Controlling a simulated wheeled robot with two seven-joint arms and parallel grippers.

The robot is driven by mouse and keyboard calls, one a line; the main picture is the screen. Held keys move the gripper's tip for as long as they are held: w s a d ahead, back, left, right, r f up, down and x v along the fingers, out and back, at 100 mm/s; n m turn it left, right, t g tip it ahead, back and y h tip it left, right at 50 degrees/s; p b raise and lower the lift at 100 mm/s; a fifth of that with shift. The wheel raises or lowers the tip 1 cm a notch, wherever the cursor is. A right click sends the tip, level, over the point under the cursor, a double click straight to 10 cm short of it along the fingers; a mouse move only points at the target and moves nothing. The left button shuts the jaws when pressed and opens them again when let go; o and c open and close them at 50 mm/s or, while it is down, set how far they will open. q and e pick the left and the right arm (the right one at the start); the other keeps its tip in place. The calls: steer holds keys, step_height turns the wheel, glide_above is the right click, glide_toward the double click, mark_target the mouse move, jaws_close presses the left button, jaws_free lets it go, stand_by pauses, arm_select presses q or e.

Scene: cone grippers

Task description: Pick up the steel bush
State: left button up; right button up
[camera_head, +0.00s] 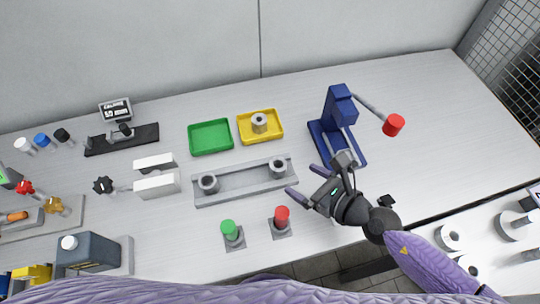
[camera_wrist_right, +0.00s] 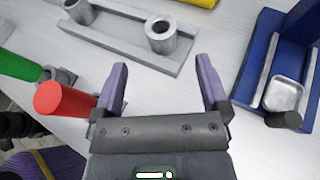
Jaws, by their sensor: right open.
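Three grey steel bushes show in the head view. One bush (camera_head: 259,122) stands in the yellow tray (camera_head: 279,137). The other two stand on the long grey rack (camera_head: 242,184), a left bush (camera_head: 208,184) and a right bush (camera_head: 277,168). My right gripper (camera_head: 305,181) is open and empty, just right of the rack's right end. In the right wrist view my open fingers (camera_wrist_right: 162,64) point toward the right bush (camera_wrist_right: 160,35), which stands upright beyond the fingertips. The left bush (camera_wrist_right: 79,11) also shows there. My left gripper is not in view.
A blue press (camera_head: 340,120) with a red-knobbed lever stands behind my right gripper. Red (camera_head: 282,215) and green (camera_head: 229,228) pegs stand in front of the rack. An empty green tray (camera_head: 210,137) lies left of the yellow one. The table's right back is clear.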

mark_target(282, 168)
steer(key=b+x, duration=0.2)
steer(key=x, duration=0.5)
steer(key=shift+w+a+f, duration=0.15)
steer(key=shift+w+f, duration=0.05)
steer(key=shift+f, duration=0.1)
steer(key=shift+w+a, duration=0.2)
steer(key=shift+c, duration=0.9)
jaws_close()
